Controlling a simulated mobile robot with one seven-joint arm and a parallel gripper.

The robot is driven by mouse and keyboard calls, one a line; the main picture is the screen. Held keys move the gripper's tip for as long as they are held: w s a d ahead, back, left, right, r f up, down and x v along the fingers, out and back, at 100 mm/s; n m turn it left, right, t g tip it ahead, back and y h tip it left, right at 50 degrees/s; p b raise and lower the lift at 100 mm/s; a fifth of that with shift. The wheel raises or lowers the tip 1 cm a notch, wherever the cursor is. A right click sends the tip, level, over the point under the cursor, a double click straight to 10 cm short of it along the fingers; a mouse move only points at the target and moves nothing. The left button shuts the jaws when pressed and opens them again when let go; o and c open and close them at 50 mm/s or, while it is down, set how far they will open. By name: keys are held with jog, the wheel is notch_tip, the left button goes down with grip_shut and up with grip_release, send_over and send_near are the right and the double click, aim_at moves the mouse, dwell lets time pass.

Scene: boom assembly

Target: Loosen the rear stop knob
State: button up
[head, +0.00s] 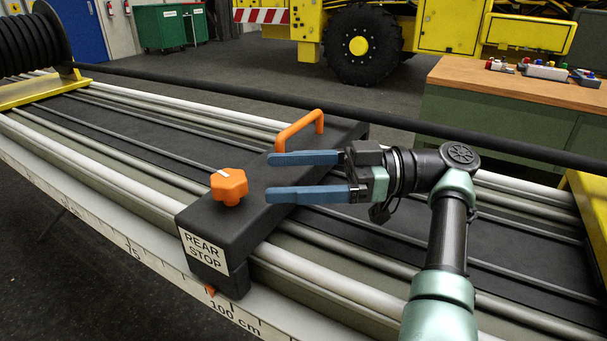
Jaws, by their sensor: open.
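The rear stop (245,238) is a black block across the pale rails, with a white label reading "REAR STOP" on its front end. Its orange lobed knob (229,187) stands on top near that end, with a small pale mark on it. An orange handle (301,129) rises at the block's far end. My gripper (268,177) is open and empty, its two blue fingers pointing left over the block. The fingertips are a short way right of the knob and look apart from it. Their exact height over the block is hard to tell.
A scale (130,250) runs along the near rail, and an orange pointer (210,290) sits near its "100 cm" mark. A long black bar (230,90) spans behind the rails. A black spool (30,42) stands at left. A workbench (510,85) stands behind at right.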

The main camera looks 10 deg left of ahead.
jog(key=shift+v, duration=1)
jog(key=shift+f, duration=0.1)
